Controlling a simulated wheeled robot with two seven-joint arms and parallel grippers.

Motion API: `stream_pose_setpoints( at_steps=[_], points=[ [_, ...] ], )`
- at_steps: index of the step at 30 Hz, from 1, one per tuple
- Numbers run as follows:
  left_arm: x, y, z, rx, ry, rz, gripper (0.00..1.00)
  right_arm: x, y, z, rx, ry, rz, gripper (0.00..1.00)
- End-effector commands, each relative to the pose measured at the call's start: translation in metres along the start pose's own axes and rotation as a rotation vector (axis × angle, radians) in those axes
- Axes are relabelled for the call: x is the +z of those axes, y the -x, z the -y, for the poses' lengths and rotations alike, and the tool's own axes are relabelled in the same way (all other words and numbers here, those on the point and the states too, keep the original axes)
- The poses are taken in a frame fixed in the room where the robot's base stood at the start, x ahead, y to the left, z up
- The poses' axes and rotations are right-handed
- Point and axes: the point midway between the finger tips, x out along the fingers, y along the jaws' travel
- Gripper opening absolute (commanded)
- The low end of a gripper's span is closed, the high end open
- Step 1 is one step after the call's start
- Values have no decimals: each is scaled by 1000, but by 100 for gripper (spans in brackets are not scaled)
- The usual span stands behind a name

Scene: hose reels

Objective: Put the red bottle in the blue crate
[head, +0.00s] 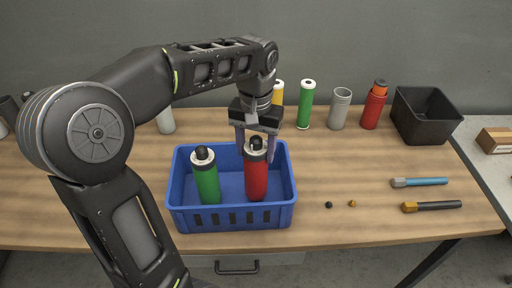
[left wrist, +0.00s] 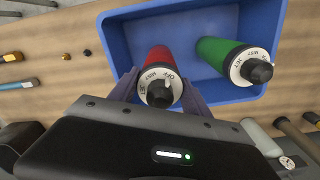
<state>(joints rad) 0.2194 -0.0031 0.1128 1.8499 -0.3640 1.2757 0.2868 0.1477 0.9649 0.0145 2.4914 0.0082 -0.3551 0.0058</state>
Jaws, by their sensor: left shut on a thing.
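The red bottle (head: 256,178) has a white collar and a black cap and stands upright inside the blue crate (head: 231,219), in its right half. My left gripper (head: 256,143) reaches down from above and behind, its two fingers around the upper part of the red bottle, shut on it. In the left wrist view the red bottle (left wrist: 161,78) sits between the fingers, over the blue crate (left wrist: 122,35). I cannot tell whether its base touches the crate floor. My right gripper is not in view.
A green bottle (head: 207,182) stands in the crate's left half. Behind are another green bottle (head: 306,104), a grey cylinder (head: 339,110), a red bottle with an orange top (head: 374,107) and a black bin (head: 423,124). Two handled tools (head: 420,182) lie at right.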

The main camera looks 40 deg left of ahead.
Motion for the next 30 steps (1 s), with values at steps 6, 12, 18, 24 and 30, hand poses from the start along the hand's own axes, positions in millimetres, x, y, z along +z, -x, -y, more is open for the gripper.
stream_pose_setpoints(
  at_steps=[6, 12, 18, 24, 30],
  points=[
    [0, -2, 0, 0, 0, 0, 57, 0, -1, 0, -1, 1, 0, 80],
    [0, -2, 0, 0, 0, 0, 74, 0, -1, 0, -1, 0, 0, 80],
    [0, -2, 0, 0, 0, 0, 77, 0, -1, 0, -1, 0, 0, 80],
    [0, 4, 0, 0, 0, -1, 77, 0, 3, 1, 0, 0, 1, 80],
    [-1, 26, -1, 1, -1, -6, 77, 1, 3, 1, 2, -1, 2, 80]
  ],
)
